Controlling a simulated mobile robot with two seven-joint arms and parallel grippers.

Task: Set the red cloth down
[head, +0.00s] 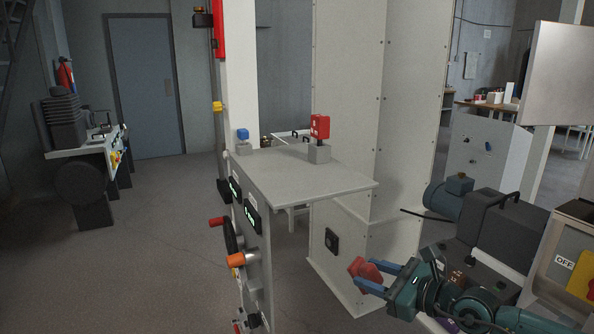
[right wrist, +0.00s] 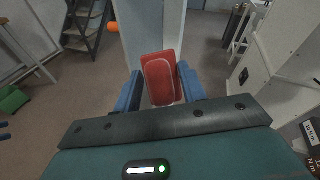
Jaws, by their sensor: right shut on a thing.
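The red cloth (head: 368,270) is held between the blue fingertips of my right gripper (head: 370,276), low at the right of the head view. In the right wrist view the cloth (right wrist: 160,78) looks like a flat, folded red piece with a paler edge line, upright between the two blue fingers (right wrist: 160,90). The gripper is shut on it, in the air above the floor, to the right of and below a grey panel top (head: 300,172). My left gripper does not show clearly; a small blue piece at the left edge of the right wrist view cannot be identified.
A red boxed device (head: 319,127) and a small blue-topped block (head: 243,140) stand on the panel top. An orange knob (head: 236,260) juts from its front. A tall pale cabinet (head: 408,110) stands behind. A blue motor (head: 449,196) and dark machinery lie at right. Floor at left is open.

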